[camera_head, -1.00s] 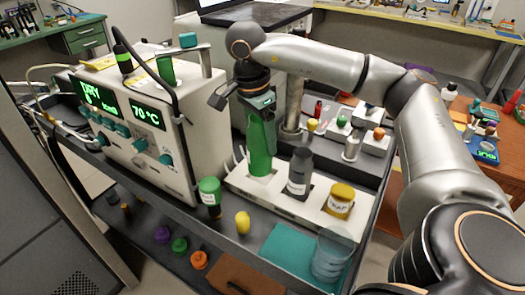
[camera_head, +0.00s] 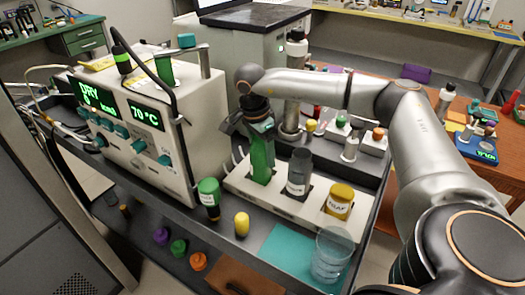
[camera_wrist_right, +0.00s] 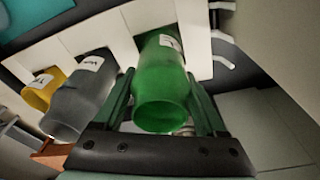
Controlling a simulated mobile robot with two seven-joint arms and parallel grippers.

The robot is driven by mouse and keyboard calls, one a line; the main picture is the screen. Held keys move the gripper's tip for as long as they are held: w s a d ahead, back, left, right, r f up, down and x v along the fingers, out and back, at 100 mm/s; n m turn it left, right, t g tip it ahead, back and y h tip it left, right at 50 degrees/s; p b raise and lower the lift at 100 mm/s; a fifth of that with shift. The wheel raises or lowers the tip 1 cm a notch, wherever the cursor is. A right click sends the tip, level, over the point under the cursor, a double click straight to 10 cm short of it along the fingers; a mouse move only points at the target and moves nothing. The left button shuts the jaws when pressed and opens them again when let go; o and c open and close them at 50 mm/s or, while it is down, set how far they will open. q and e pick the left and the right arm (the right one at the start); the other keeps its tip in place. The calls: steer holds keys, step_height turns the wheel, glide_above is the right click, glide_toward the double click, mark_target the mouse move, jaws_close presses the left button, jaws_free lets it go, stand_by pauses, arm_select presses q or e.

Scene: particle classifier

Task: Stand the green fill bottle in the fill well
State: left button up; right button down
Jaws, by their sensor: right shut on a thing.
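The green fill bottle (camera_head: 262,162) stands about upright at the left end of the white rack (camera_head: 310,211), its base at the leftmost place there. That well's opening is hidden by the bottle, and I cannot tell how deep the base sits. My right gripper (camera_head: 262,128) comes from above and is shut on the bottle's upper part. In the right wrist view, the bottle (camera_wrist_right: 163,85) lies between the two fingers, with a white label towards its far end. My left gripper is not in view.
The machine with green displays (camera_head: 160,125) is close on the left. A clear beaker (camera_head: 331,254) stands in front on a teal mat (camera_head: 283,246).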

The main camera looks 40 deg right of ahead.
steer(key=shift+f, duration=0.2)
jaws_free()
steer(key=shift+r, duration=0.15)
steer(key=r, duration=0.4)
steer(key=a+r, duration=0.1)
steer(key=r, duration=0.7)
steer(key=shift+w+a+p, duration=0.1)
steer(key=shift+a+p, duration=0.3)
